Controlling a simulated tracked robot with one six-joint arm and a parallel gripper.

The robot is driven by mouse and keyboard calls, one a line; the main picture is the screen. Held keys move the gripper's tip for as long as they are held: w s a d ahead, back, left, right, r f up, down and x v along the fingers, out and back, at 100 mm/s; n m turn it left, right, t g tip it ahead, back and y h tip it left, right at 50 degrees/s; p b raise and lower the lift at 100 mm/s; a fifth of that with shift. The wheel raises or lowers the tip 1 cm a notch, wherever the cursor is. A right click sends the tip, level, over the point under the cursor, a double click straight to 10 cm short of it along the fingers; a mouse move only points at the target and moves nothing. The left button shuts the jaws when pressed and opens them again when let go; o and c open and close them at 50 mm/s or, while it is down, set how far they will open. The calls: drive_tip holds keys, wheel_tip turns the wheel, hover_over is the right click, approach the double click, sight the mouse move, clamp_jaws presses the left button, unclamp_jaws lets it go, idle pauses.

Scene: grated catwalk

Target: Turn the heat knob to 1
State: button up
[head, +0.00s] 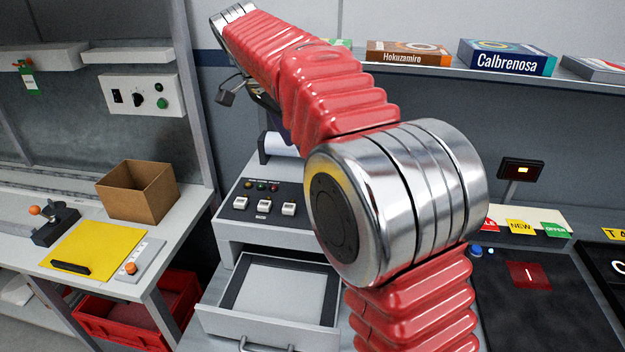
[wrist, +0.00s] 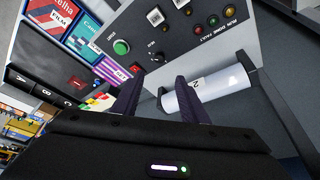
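In the wrist view, a small black knob (wrist: 157,56) sits on a grey control panel (wrist: 185,45), beside a round green button (wrist: 121,47). Small print surrounds the knob, but I cannot read it or the knob's exact setting. I take it for the heat knob. My gripper (wrist: 158,84) is open and empty, its two dark fingers apart, with the knob beyond the gap between their tips. In the head view, the panel (head: 233,219) shows white switches and small lights, while my red arm hides its right part. The knob and most of my gripper are hidden there.
A white roll (wrist: 215,90) lies close beside the right finger. Below the panel, a drawer (head: 260,325) stands open. A second control box (head: 170,83) with a knob hangs at the left. A cardboard box (head: 140,190) stands on the left bench. Boxes line the shelf (head: 430,73).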

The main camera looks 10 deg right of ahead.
drive_tip(key=x, duration=1.4)
drive_tip(key=shift+c, duration=0.5)
drive_tip(key=shift+a+r, duration=0.1)
clamp_jaws()
